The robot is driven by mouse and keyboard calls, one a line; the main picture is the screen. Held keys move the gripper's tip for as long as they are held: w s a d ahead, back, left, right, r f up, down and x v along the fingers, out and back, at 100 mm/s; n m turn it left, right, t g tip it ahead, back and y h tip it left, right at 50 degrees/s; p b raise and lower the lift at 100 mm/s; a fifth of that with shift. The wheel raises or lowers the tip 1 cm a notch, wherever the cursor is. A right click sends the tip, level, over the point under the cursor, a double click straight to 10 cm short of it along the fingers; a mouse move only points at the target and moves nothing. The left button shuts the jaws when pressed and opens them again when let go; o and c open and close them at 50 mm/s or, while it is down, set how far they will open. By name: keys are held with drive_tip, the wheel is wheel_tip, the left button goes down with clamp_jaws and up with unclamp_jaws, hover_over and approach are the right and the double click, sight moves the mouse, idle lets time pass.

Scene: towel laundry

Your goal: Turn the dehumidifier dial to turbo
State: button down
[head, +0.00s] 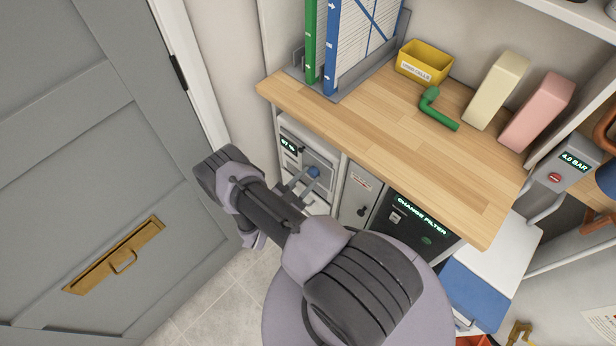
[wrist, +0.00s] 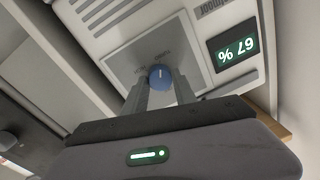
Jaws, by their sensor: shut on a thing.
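The dehumidifier (head: 322,160) is a pale unit below the wooden worktop. It fills much of the wrist view (wrist: 112,22), with a vented front and a display (wrist: 236,52) reading 67 %. A white mark shows on the dial. The dial also shows in the head view (head: 313,172). My gripper (wrist: 160,88) has its two fingers shut on the dial, one on each side. In the head view my gripper (head: 301,180) reaches the dial from the left.
The worktop (head: 395,135) overhangs the dehumidifier and carries a yellow bin (head: 424,64), a green bent handle (head: 437,108) and two cartons. A dark unit reading CHANGE FILTER (head: 410,228) stands to the right. A grey door (head: 90,150) is on the left.

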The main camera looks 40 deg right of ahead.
drive_tip(key=shift+m, duration=0.3)
drive_tip(key=c, duration=1)
unclamp_jaws()
drive_tip(key=shift+a, duration=0.1)
drive_tip(key=s+a+p, duration=0.2)
drive_tip(key=a, duration=1.5)
drive_tip(key=shift+s+f+p, duration=0.15)
drive_tip(key=shift+f+p, duration=0.15)
drive_tip(key=shift+p, duration=0.05)
